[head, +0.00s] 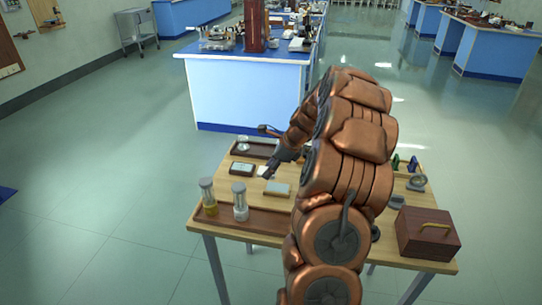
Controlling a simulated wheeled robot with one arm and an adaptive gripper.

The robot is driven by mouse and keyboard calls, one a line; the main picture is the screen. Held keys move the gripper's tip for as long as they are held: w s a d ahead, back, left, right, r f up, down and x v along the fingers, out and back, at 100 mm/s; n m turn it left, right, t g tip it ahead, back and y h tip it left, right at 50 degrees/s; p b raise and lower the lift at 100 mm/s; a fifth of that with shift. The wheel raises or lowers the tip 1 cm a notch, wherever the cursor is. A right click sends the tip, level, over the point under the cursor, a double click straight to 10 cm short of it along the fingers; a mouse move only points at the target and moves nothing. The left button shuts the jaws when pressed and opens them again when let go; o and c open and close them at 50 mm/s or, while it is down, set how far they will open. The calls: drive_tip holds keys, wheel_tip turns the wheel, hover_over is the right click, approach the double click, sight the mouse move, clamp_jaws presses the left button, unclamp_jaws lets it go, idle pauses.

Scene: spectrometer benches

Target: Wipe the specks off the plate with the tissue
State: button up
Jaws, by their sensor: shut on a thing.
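My copper-coloured arm reaches over a wooden table, with my dark gripper (270,168) low over its left middle part. The gripper is shut on a small white piece that looks like the tissue (263,172). Left of it lies a pale rectangle with a dark border (242,169). Just in front of the gripper lies a flat grey-green rectangle (278,189). I cannot tell which of these is the plate. Specks are too small to see. Whether the tissue touches a surface is unclear.
A small white piece (238,187) lies at the table's left. A brown box with a handle (427,234) stands at the right front. My arm hides the table's middle. A blue bench (240,95) stands behind.

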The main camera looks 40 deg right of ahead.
drive_tip(key=shift+r+p, duration=0.85)
drive_tip(key=shift+r, duration=0.65)
drive_tip(key=shift+s, duration=0.1)
